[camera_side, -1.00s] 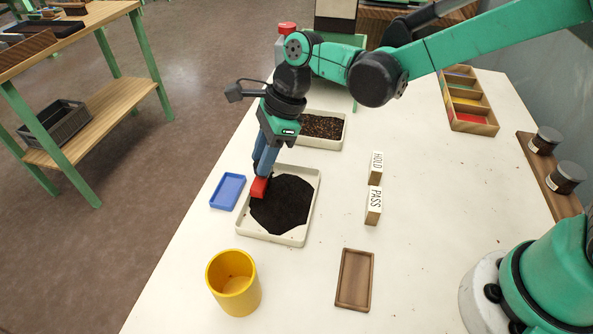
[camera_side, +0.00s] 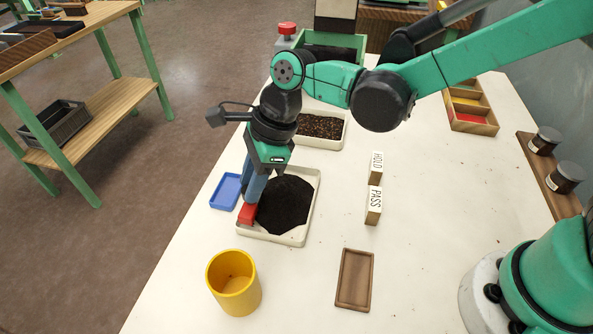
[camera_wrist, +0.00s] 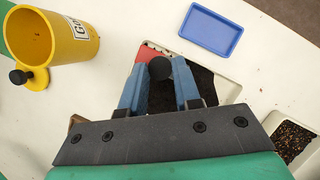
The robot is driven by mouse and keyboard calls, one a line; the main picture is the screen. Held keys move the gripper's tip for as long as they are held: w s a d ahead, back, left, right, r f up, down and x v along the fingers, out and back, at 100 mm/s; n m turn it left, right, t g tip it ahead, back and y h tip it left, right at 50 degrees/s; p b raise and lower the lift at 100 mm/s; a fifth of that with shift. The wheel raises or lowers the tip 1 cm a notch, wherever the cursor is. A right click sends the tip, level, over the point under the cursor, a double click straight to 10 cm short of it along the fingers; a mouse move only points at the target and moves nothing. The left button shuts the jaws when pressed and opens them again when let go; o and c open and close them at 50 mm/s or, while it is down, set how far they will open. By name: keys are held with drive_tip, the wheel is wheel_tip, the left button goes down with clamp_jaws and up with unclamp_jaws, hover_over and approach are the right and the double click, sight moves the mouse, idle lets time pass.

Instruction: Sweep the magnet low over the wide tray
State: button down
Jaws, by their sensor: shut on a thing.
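My gripper (camera_side: 252,193) is shut on the magnet, a red block (camera_side: 247,214) with a black round knob. In the wrist view the knob (camera_wrist: 160,68) sits between the blue fingers, and part of the red block (camera_wrist: 147,53) shows beyond it. The wide tray (camera_side: 314,203) is cream and holds a patch of black grains (camera_side: 285,206). The magnet is low at the tray's left side near its front corner, beside the black patch. I cannot tell whether it touches the tray. My fingers hide part of the tray.
A blue tray (camera_side: 226,191) lies close left. A yellow cup (camera_side: 233,284) stands in front, a wooden tray (camera_side: 354,280) front right. HOLD (camera_side: 376,168) and PASS (camera_side: 373,206) blocks stand right. A tray of brown grains (camera_side: 321,127) is behind.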

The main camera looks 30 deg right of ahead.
idle(0.4)
drive_tip(key=shift+w+d, duration=0.65)
drive_tip(key=shift+d, duration=0.55)
drive_tip(key=shift+w+d, duration=0.65)
drive_tip(key=shift+d, duration=0.55)
drive_tip(key=shift+w+d, duration=0.65)
drive_tip(key=shift+d, duration=0.55)
drive_tip(key=shift+s+a, duration=0.1)
drive_tip(key=shift+s, duration=0.05)
drive_tip(key=shift+s+a, duration=0.6)
drive_tip(key=shift+s, duration=0.55)
drive_tip(key=shift+s+a, duration=0.6)
drive_tip(key=shift+s, duration=0.5)
drive_tip(key=shift+s+a, duration=0.6)
drive_tip(key=shift+s, duration=0.55)
drive_tip(key=shift+d, duration=0.1)
drive_tip(key=shift+w+d, duration=0.65)
drive_tip(key=shift+d, duration=0.5)
drive_tip(key=shift+w+d, duration=0.6)
drive_tip(key=shift+d, duration=0.55)
drive_tip(key=shift+w+d, duration=0.65)
drive_tip(key=shift+d, duration=0.5)
